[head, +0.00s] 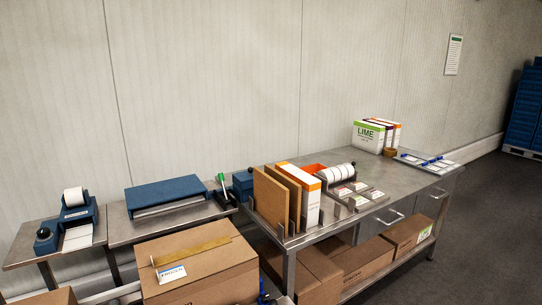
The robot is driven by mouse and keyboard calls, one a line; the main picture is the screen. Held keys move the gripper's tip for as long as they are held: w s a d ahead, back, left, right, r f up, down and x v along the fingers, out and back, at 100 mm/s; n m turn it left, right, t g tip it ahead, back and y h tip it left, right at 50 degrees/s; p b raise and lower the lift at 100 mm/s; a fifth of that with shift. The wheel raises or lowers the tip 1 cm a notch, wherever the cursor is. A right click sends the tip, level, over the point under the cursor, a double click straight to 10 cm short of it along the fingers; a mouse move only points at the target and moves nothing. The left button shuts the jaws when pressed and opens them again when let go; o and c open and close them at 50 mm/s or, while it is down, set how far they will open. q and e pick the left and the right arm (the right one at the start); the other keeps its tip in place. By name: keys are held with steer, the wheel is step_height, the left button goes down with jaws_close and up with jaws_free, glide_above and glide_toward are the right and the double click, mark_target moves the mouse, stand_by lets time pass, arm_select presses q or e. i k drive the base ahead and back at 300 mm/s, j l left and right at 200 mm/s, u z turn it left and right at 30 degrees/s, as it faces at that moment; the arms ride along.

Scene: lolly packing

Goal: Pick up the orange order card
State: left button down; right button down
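Several small white cards (358,187) sit in grey holders on the steel table, at its front edge right of the upright boxes. Some show tiny green or reddish marks. They are too small for me to tell which one is the orange order card. Neither of my grippers is in view.
The steel table (405,177) has bare room in its middle. On it stand upright brown and orange-topped cartons (307,200), white rolls (335,173), a LIME box (369,137) and a clipboard (428,161). A large carton (195,262) stands in front at left.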

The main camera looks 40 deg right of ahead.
mark_target(404, 156)
steer(key=z, duration=2.4)
steer(key=i+l+z, duration=0.3)
steer(key=i, duration=0.4)
steer(key=i+z, duration=0.35)
steer(key=i, duration=2.3)
steer(key=l+z, duration=0.05)
steer(key=l, duration=0.05)
